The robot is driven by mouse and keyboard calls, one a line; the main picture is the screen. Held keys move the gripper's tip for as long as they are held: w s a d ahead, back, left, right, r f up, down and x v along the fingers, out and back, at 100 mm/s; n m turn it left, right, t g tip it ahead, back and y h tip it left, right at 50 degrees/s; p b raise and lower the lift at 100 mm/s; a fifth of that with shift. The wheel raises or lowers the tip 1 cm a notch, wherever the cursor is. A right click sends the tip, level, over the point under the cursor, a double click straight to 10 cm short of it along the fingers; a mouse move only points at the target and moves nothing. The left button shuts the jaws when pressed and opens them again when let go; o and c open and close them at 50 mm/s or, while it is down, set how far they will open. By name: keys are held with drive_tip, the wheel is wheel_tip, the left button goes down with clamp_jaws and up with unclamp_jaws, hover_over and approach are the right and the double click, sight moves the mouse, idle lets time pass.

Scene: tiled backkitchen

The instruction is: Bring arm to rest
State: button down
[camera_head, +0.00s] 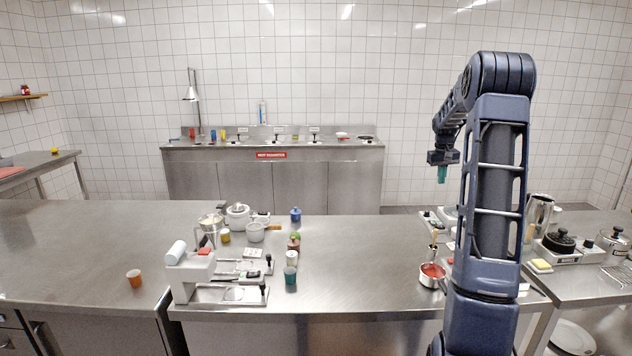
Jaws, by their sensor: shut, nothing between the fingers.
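My arm (497,180) stands upright at the right of the head view, its upper part bent over to the left. My gripper (442,174) hangs from its end, pointing down, with teal fingertips. It is shut and empty, high above the right part of the steel counter and touching nothing.
Below my gripper is a pot with red contents (432,274) beside small appliances. A white machine (192,276), several cups and jars stand mid-counter. The counter (365,255) between the jars and the pot is clear. A steel cabinet (300,182) stands behind.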

drive_tip(key=s+a+r+t, duration=0.1)
drive_tip(key=s+a+r, duration=0.5)
drive_tip(key=s, duration=0.5)
drive_tip(key=s+a+r+t, duration=0.1)
drive_tip(key=s+a+r, duration=0.3)
drive_tip(key=s+a, duration=0.6)
drive_tip(key=s+a+f, duration=0.2)
drive_tip(key=s, duration=0.6)
drive_tip(key=s+a+f+t, duration=0.1)
drive_tip(key=s+f, duration=0.1)
drive_tip(key=s, duration=0.6)
drive_tip(key=s+a+f+t+y, duration=0.1)
drive_tip(key=s+a+f, duration=0.1)
drive_tip(key=s, duration=0.6)
drive_tip(key=shift+a, duration=0.35)
drive_tip(key=shift+s, duration=0.1)
